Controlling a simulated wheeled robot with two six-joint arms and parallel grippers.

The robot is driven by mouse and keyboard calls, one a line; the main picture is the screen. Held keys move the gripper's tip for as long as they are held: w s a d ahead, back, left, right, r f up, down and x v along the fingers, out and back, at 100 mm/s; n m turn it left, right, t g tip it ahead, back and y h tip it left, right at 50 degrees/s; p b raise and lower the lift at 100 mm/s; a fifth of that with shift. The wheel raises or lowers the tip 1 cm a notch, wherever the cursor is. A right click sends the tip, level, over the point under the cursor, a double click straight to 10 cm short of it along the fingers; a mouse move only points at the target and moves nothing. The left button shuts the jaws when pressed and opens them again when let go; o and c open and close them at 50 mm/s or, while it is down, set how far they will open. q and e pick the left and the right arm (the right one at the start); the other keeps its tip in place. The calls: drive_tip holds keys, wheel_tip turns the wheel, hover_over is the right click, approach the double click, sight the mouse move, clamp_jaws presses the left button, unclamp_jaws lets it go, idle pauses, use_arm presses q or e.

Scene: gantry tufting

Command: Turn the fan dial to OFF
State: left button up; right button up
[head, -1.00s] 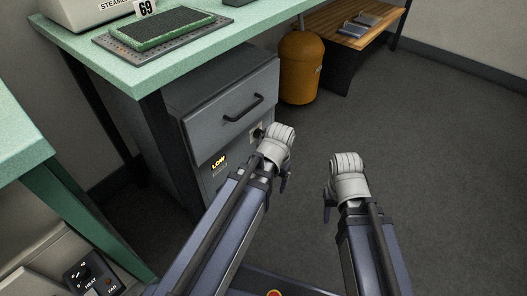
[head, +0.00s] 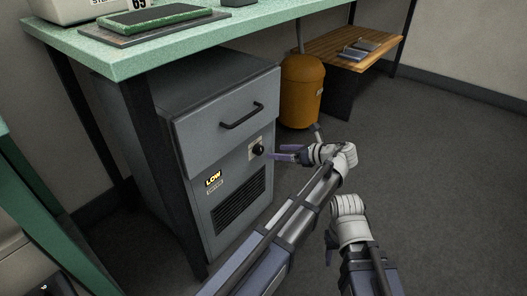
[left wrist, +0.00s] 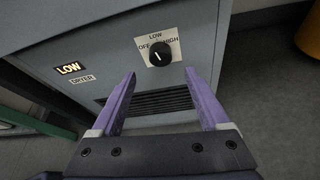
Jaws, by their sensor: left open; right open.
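The dial is a round black knob (head: 259,150) on a light plate on the front of the grey dryer cabinet. In the left wrist view, the knob (left wrist: 160,54) has a white pointer line, with OFF at its left, LOW above and HIGH at its right. The pointer leans up and slightly left, near LOW. A lit sign (head: 213,178) reads LOW. My left gripper (head: 281,153) is open, its purple fingers pointing at the dial. The knob shows beyond and between its fingertips, apparently untouched. My right gripper (head: 331,246) is open and empty, low over the floor.
The cabinet's drawer handle (head: 242,116) sticks out above the dial, and a vent (head: 239,200) lies below. The green table (head: 180,45) overhangs the cabinet. An orange bin (head: 301,92) stands behind it, near a wooden bench (head: 335,48). The floor to the right is clear.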

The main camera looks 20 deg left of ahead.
sight(261, 150)
use_arm(q)
drive_tip(key=b+x, duration=0.2)
drive_tip(key=x, duration=0.4)
drive_tip(key=shift+w+a+b, duration=0.15)
drive_tip(key=shift+a+b, duration=0.05)
drive_tip(key=shift+b, duration=0.15)
drive_tip(key=shift+w+a+f, duration=0.15)
drive_tip(key=shift+a+f, duration=0.05)
drive_tip(key=shift+a, duration=0.35)
drive_tip(key=shift+c, duration=0.2)
clamp_jaws()
